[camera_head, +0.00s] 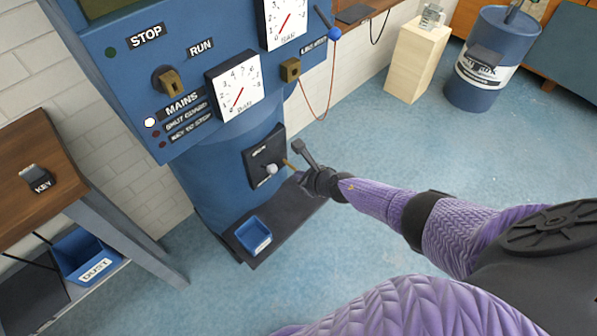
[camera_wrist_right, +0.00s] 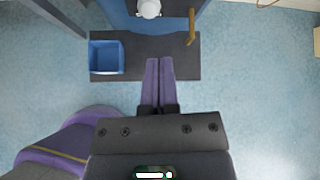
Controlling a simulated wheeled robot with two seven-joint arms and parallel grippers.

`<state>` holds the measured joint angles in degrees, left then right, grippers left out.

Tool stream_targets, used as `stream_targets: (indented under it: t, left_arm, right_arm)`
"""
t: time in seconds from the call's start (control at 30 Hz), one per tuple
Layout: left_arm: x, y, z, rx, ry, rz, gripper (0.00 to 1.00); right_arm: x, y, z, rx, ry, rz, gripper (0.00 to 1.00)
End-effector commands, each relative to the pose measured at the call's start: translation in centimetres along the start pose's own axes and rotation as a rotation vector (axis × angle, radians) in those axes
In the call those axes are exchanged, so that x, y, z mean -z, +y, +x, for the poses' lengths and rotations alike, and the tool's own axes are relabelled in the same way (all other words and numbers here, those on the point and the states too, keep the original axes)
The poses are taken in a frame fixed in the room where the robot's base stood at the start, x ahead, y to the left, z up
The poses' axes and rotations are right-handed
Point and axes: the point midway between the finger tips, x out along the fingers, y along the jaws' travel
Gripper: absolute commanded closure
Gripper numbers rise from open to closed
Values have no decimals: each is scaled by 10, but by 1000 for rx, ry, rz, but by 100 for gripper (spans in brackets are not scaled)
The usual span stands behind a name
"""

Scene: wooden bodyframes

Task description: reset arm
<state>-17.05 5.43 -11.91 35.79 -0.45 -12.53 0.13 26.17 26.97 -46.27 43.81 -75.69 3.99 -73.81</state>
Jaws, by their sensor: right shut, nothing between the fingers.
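My right gripper (camera_head: 306,163) is in front of the blue machine's lower column, over the dark base plate (camera_head: 290,218). In the right wrist view its two purple fingers (camera_wrist_right: 159,62) lie together, shut and empty, above the dark plate (camera_wrist_right: 185,68). A small black panel (camera_head: 263,160) with a pale knob (camera_head: 271,169) and a brass handle (camera_head: 289,165) is on the column beside the gripper. The knob (camera_wrist_right: 149,8) and brass handle (camera_wrist_right: 191,28) show ahead of the fingertips, apart from them. My left gripper is not in view.
A blue tray (camera_head: 253,235) sits on the base plate, left of the fingers in the wrist view. A wooden table (camera_head: 75,165) with a DUST bin (camera_head: 84,258) below stands left. A pale wooden pedestal (camera_head: 417,60) and blue drum (camera_head: 490,60) stand back right. Open floor (camera_head: 390,135) lies between.

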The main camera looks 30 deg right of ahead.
Motion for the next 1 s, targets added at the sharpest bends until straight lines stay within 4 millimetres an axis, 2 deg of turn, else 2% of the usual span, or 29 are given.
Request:
stream_targets:
  t: [0.3,0.37,0.43,0.47,0.5,0.57,0.6,0.67,0.7,0.8,0.87,0.9,1.0]
  left_arm:
    - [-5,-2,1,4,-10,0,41]
    - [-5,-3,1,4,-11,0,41]
    - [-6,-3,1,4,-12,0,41]
    - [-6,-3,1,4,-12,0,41]
    - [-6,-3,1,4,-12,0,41]
    - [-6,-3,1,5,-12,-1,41]
    - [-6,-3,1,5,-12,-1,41]
    - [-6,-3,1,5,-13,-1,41]
    - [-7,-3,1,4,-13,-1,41]
    - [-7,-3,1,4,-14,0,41]
    - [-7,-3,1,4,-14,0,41]
    - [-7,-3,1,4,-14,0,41]
    - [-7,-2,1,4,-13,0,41]
  right_arm:
    - [1,0,1,0,1,1,100]
    - [7,4,0,1,7,60,100]
    - [34,19,-3,15,38,334,100]
    - [53,30,-7,32,62,527,100]
    - [85,46,-15,75,104,831,100]
    - [140,72,-34,190,172,1323,100]
    - [176,90,-50,295,211,1633,100]
    - [224,118,-79,480,248,2041,100]
    - [252,136,-99,616,260,2269,100]
    - [303,175,-147,956,237,2697,100]
    - [322,194,-170,1132,203,2858,100]
    - [331,203,-181,-1192,-175,-2859,100]
    - [342,215,-197,-1209,-122,-2702,100]
